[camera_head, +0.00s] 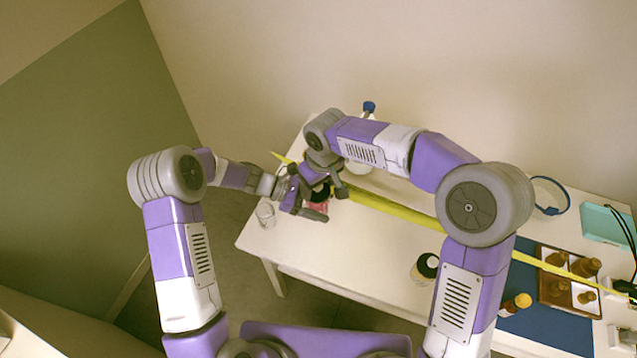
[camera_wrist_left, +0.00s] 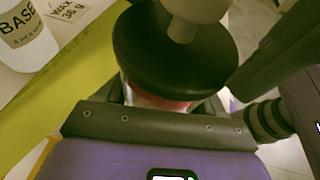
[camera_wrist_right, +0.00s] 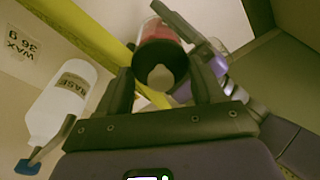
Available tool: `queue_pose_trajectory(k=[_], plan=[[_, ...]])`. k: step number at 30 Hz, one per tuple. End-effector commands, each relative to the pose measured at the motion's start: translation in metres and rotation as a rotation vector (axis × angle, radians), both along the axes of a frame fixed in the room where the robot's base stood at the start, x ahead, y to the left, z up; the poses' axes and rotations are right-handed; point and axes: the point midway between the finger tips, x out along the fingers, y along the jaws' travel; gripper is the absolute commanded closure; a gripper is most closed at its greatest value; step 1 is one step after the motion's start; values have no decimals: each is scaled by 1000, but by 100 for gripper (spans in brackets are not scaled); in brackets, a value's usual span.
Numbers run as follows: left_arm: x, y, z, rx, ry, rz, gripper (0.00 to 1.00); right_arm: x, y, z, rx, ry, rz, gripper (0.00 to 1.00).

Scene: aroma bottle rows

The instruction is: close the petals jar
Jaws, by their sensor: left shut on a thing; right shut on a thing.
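The petals jar (camera_head: 319,206) is clear with red contents, near the left end of the table. My left gripper (camera_head: 322,200) is shut on the jar's body; the red shows under the lid in the left wrist view (camera_wrist_left: 155,102). The round black lid (camera_wrist_right: 160,62), with a pale knob (camera_wrist_right: 160,77), is at the jar's mouth. My right gripper (camera_wrist_right: 162,85) is shut on the lid, its fingers either side of it. The lid lines up with the jar, but I cannot tell whether it is fully seated. My grippers hide much of the jar in the head view.
A yellow strip (camera_head: 390,207) runs across the white table (camera_head: 350,255). A white BASE bottle (camera_wrist_right: 62,108) and a WAX card (camera_wrist_right: 20,42) are close by. An empty glass (camera_head: 265,214) stands near the left edge. A black-topped bottle (camera_head: 425,268) and brown tray (camera_head: 555,285) are further right.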

Motion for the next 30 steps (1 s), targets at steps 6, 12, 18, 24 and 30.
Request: queue_pose_trajectory(k=[6, 12, 18, 24, 30], plan=[[0, 0, 1, -1, -1, 0, 93, 0, 0, -5, -1, 1, 0, 66], [0, 0, 1, -1, -1, 0, 93, 0, 0, -9, -1, 1, 0, 66], [0, 0, 1, -1, -1, 0, 93, 0, 0, -12, -1, 1, -1, 26], [0, 0, 1, -1, -1, 0, 93, 0, 0, -12, -1, 1, -1, 3], [0, 0, 1, -1, -1, 0, 93, 0, 0, -11, 0, 0, -1, 3]])
